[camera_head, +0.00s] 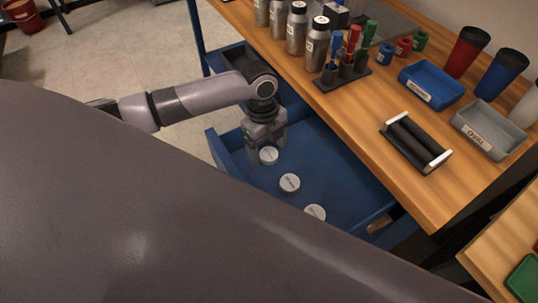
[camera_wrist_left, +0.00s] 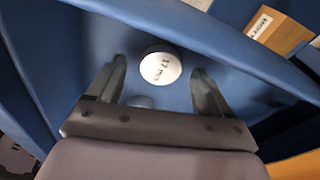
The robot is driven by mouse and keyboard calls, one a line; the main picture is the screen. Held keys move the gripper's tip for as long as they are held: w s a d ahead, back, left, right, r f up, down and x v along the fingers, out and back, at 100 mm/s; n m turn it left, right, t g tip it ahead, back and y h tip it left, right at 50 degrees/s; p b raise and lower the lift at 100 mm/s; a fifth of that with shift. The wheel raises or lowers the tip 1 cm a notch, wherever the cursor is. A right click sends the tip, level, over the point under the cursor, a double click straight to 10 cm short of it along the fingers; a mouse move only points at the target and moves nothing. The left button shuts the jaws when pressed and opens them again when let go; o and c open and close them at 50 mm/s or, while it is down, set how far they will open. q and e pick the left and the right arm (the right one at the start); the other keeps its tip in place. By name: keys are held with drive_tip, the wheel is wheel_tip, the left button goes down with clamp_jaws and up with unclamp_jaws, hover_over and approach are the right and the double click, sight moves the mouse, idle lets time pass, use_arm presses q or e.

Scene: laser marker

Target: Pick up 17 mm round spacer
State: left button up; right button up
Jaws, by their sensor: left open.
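The 17 mm round spacer is a white disc (camera_wrist_left: 160,69) with "17 mm" printed on its top. It lies on the blue drawer floor, ahead of and between my left fingertips in the wrist view. My left gripper (camera_wrist_left: 159,66) is open with a finger on either side of it, and no grip shows. In the head view my left gripper (camera_head: 266,148) points down into the drawer, at the nearest white disc (camera_head: 268,156). My right gripper is not in view.
The open blue drawer (camera_head: 345,178) also holds two white discs (camera_head: 289,183) (camera_head: 315,212). Its walls stand close around my left gripper. The wooden bench (camera_head: 370,122) above holds bottles, markers, a blue tray (camera_head: 432,87) and a black roller fixture (camera_head: 415,141).

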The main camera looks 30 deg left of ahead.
use_arm(q)
drive_tip(key=shift+f, duration=0.45)
drive_tip(key=c, duration=1.2)
drive_tip(key=shift+o, duration=0.2)
drive_tip(key=shift+r, duration=0.15)
